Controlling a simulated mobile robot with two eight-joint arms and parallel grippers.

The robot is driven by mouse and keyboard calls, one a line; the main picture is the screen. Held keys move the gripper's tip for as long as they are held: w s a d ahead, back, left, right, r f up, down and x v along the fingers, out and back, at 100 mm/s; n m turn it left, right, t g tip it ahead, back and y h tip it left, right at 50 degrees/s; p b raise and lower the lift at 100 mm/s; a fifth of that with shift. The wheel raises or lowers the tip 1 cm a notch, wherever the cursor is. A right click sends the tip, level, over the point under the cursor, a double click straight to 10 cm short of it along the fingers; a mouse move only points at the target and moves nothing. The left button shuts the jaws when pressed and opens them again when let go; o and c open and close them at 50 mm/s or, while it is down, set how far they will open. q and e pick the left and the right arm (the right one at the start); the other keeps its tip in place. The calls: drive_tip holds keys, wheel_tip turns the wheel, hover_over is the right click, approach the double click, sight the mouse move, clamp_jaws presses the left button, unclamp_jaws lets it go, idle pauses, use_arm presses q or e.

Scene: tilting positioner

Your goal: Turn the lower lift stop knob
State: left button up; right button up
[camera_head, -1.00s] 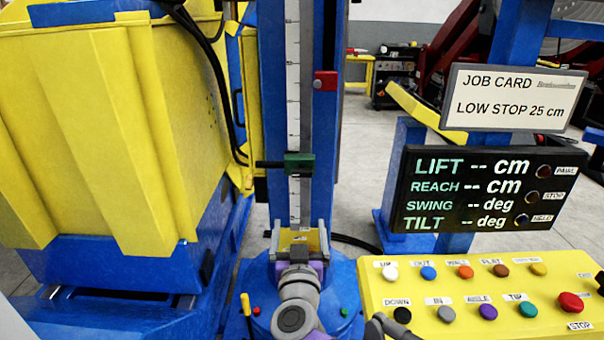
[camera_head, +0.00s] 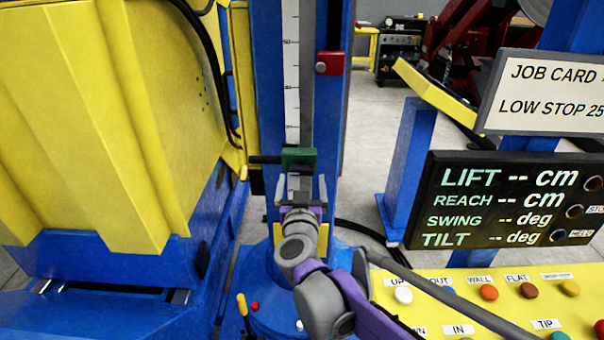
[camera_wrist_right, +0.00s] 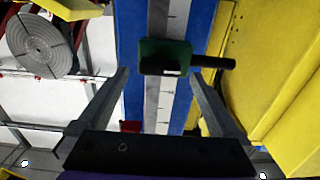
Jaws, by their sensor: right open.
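The lower lift stop is a green block (camera_head: 299,158) on the scaled column, with a black knob (camera_head: 266,160) sticking out to its left in the head view. In the right wrist view, the green block (camera_wrist_right: 160,57) sits just beyond the fingertips and the black knob (camera_wrist_right: 214,62) points right. My right gripper (camera_head: 301,182) is open and empty just below the block in the head view. In the wrist view, the fingers of the right gripper (camera_wrist_right: 160,75) stand apart on either side of the block, apparently without touching. My left gripper is not in view.
A red stop (camera_head: 329,63) sits higher on the blue column (camera_head: 333,120). A yellow tub (camera_head: 110,120) stands close on the left. The yellow button panel (camera_head: 450,290) is at lower right, below the dark display (camera_head: 500,200) and job card (camera_head: 545,95), which reads low stop 25.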

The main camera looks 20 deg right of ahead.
sight(302, 174)
drive_tip(key=shift+x, duration=1.7)
drive_tip(key=c, duration=1.3)
